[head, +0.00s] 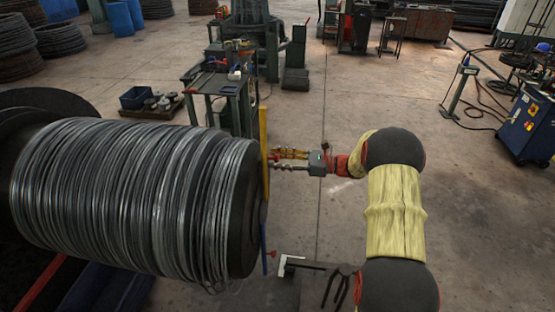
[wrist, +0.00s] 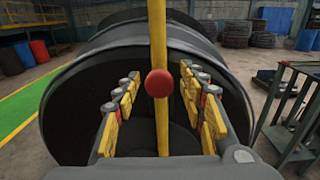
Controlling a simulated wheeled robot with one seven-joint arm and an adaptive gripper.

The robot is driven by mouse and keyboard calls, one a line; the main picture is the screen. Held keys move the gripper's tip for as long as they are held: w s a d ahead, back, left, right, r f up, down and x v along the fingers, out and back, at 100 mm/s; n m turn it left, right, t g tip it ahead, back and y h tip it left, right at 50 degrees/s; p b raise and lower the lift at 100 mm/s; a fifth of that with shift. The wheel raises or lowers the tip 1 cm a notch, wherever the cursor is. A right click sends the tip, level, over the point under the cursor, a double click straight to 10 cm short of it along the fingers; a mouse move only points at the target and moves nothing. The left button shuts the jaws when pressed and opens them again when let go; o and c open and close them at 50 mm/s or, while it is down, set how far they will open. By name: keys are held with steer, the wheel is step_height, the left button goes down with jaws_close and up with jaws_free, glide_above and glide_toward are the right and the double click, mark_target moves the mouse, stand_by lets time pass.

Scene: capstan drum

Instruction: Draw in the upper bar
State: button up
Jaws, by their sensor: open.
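The upper bar is yellow and stands upright at the end face of the wire drum in the head view (head: 264,135). It also runs down the middle of the wrist view (wrist: 158,40), with a round red knob (wrist: 159,83) facing me. My gripper (head: 274,161) is at the bar's right side in the head view. In the wrist view my gripper (wrist: 159,78) is open, with one finger on each side of the bar and knob and a visible gap on both sides. The drum (head: 130,190) is wound with grey wire. Its dark end face (wrist: 90,105) is behind the bar.
A lower blue bar (head: 263,245) with a red knob (head: 272,254) is below the yellow one. A dark arm with a white end piece (head: 290,262) reaches beside it. A tool bench (head: 225,82) stands behind. Open concrete floor lies to the right.

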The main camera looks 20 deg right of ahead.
steer(key=shift+c, duration=0.5)
jaws_close()
stand_by(0.3)
